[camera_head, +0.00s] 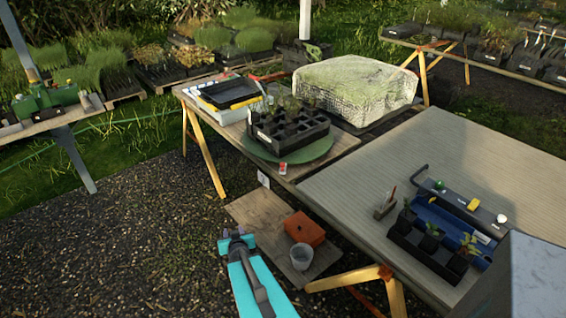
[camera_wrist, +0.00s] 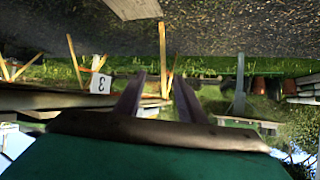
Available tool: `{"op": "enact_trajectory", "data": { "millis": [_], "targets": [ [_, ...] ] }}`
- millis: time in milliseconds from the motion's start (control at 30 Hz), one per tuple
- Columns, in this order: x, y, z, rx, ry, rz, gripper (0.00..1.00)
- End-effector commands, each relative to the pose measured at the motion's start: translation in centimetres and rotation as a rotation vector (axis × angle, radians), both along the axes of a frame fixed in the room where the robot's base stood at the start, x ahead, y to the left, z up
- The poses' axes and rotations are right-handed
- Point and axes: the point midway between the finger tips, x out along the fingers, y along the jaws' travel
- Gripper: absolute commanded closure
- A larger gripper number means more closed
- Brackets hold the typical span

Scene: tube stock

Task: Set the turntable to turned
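The turntable (camera_head: 318,151) is a green round disc near the front edge of the middle wooden table. A black multi-cell tray (camera_head: 287,133) with small seedlings stands on it and hides most of its top. A small red and white tag (camera_head: 283,169) sits at its near rim. My gripper (camera_head: 237,234) is in front of that table to the lower left, well apart from the turntable. In the wrist view my gripper (camera_wrist: 157,76) shows two dark fingers set apart with nothing between them. I cannot make out the turntable in the wrist view.
A ribbed table (camera_head: 430,150) on the right holds a blue tray (camera_head: 450,222) and a black pot tray (camera_head: 425,245). A covered crate (camera_head: 355,85) stands behind the turntable. An orange box (camera_head: 304,229) and a grey bucket (camera_head: 301,257) stand low. Gravel (camera_head: 110,230) at left is clear.

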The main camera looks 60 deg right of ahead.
Motion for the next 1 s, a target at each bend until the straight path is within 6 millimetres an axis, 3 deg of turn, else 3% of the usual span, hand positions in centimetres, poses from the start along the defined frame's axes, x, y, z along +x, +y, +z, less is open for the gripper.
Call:
{"op": "enact_trajectory", "data": {
  "millis": [33, 200, 400, 600, 1000],
  "targets": [
    [-0.9, -2.6, 2.5, -0.047, -0.045, -0.049, 0.64],
    [-4.6, -9.9, 9.3, -0.213, -0.178, -0.204, 0.64],
    [-9.3, -15.2, 15.3, -0.367, -0.274, -0.344, 0.64],
    [-11.2, -16.8, 17.3, -0.427, -0.305, -0.394, 0.64],
    [-11.2, -16.8, 17.3, -0.427, -0.305, -0.395, 0.64]
  ]
}}
